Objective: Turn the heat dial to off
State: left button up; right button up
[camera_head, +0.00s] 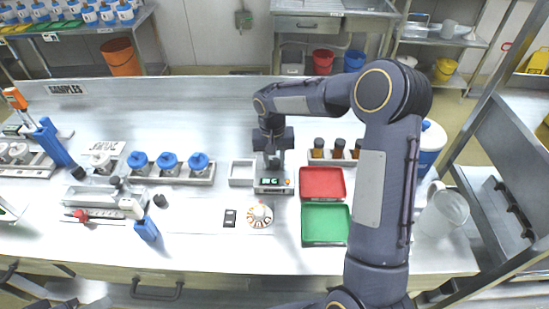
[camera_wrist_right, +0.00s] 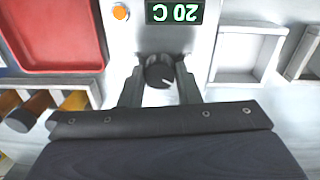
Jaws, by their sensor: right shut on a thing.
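The heat dial (camera_wrist_right: 160,72) is a round black knob with a white pointer line, on the front of a light grey heater unit (camera_wrist_right: 200,50). In the right wrist view the line slants toward the lower right. The unit's green display (camera_wrist_right: 175,13) reads 20 C, upside down in that view, beside an orange button (camera_wrist_right: 120,12). My right gripper (camera_wrist_right: 159,82) has a finger on each side of the dial and is shut on it. In the head view the unit (camera_head: 273,185) stands mid-bench under my right gripper (camera_head: 271,161), which hides the dial. My left gripper is not in view.
A red tray (camera_head: 322,183) and a green tray (camera_head: 326,224) lie right of the unit, brown bottles (camera_head: 338,149) behind them. An empty pale tray (camera_head: 241,173) is to its left. Blue-lidded jars (camera_head: 169,161) stand further left. A patterned round item (camera_head: 260,215) lies in front.

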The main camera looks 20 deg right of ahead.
jog(key=shift+n, duration=0.3)
jog(key=shift+n+b, duration=0.45)
jog(key=shift+n, duration=0.55)
jog(key=n, duration=0.2)
jog(key=shift+n, duration=0.3)
jog(key=n, duration=0.3)
jog(key=shift+n+b, duration=0.3)
jog(key=shift+b, duration=0.1)
jog(key=shift+n, duration=1.4)
jog(key=o, duration=1)
